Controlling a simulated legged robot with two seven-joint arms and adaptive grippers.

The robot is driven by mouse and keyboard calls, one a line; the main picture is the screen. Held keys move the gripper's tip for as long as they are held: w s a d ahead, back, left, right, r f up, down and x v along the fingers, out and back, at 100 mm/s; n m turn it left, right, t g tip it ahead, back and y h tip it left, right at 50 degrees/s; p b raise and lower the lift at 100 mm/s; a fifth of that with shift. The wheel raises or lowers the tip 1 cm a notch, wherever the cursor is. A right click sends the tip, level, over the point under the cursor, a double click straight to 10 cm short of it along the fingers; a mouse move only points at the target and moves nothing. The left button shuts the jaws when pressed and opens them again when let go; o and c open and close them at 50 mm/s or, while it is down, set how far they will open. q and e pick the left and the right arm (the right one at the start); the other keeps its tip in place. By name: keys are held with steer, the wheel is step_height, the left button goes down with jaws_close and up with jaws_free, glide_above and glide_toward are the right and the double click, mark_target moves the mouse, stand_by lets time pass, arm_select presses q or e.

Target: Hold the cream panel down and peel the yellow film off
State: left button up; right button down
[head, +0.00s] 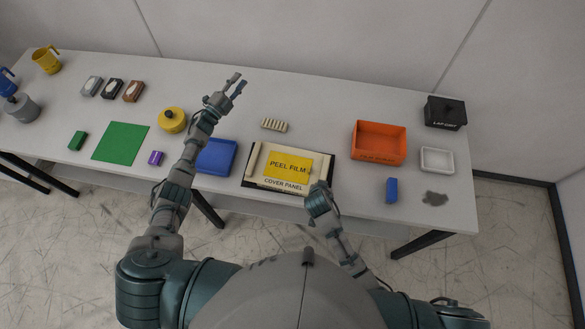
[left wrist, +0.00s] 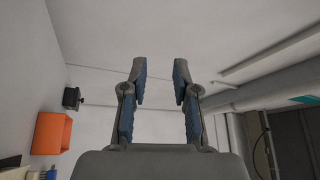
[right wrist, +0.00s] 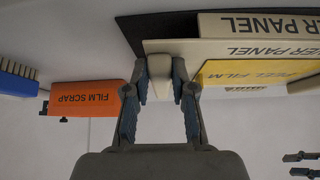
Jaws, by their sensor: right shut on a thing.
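The cream panel (head: 252,166), labelled COVER PANEL, lies on a black mat near the table's front edge. The yellow film (head: 283,165), marked PEEL FILM, lies on top of it, and also shows in the right wrist view (right wrist: 255,72). My right gripper (head: 319,188) is at the panel's right end. In the right wrist view its fingers (right wrist: 160,80) are closed on a small cream piece at the panel's edge; the exact contact is partly hidden. My left gripper (head: 239,86) is open and empty, raised up and left of the panel, well apart from the film.
An orange FILM SCRAP box (head: 379,142) stands right of the panel, with a blue brush (head: 391,190) and white tray (head: 437,160) nearby. A blue tray (head: 215,157) is close on the left. A small ribbed cream item (head: 274,125) lies behind the panel.

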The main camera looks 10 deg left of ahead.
arm_select(q)
steer(key=s+d+f+m+g+h, duration=0.1)
steer(key=s+d+m+g+h, duration=0.2)
steer(key=d+g, duration=0.5)
steer(key=s+d+f+m+g+h, duration=0.1)
steer(key=s+d+m+g, duration=0.35)
steer(key=d, duration=0.75)
steer(key=s+d+f+m+g+h, duration=0.1)
steer(key=s+d+m+g+h, duration=0.15)
steer(key=d+m+g, duration=0.55)
steer(key=m+g+y, duration=0.1)
steer(key=m+y, duration=0.1)
steer(key=y, duration=1.3)
glide_above(310, 168)
steer(key=w+d, duration=0.1)
steer(key=w, duration=0.1)
steer(key=x, duration=0.2)
steer(key=w+x, duration=0.1)
steer(key=x, duration=0.4)
steer(key=shift+w+a+f, duration=0.1)
steer(key=shift+w+f, duration=0.1)
steer(key=shift+f, duration=0.15)
steer(key=shift+w+a, duration=0.1)
steer(key=shift+a, duration=0.25)
steer(key=shift+a+f+y, duration=0.15)
steer(key=shift+f+y, duration=0.05)
steer(key=shift+y, duration=0.15)
steer(key=shift+x, duration=3.35)
